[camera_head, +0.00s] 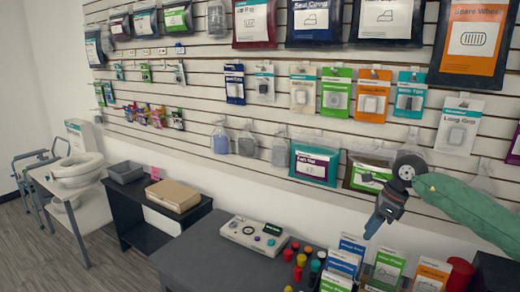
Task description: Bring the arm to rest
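My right gripper (374,226), dark with a small orange mark, hangs down and to the left from the wrist. My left gripper is not in view.
Blue boxes (343,262), green and orange boxes, and a red cylinder (459,274) stand below the gripper. A dark grey table (200,258) holds a pale control box (254,234) and several coloured caps. Packets hang on the slatted wall (240,170) behind the arm.

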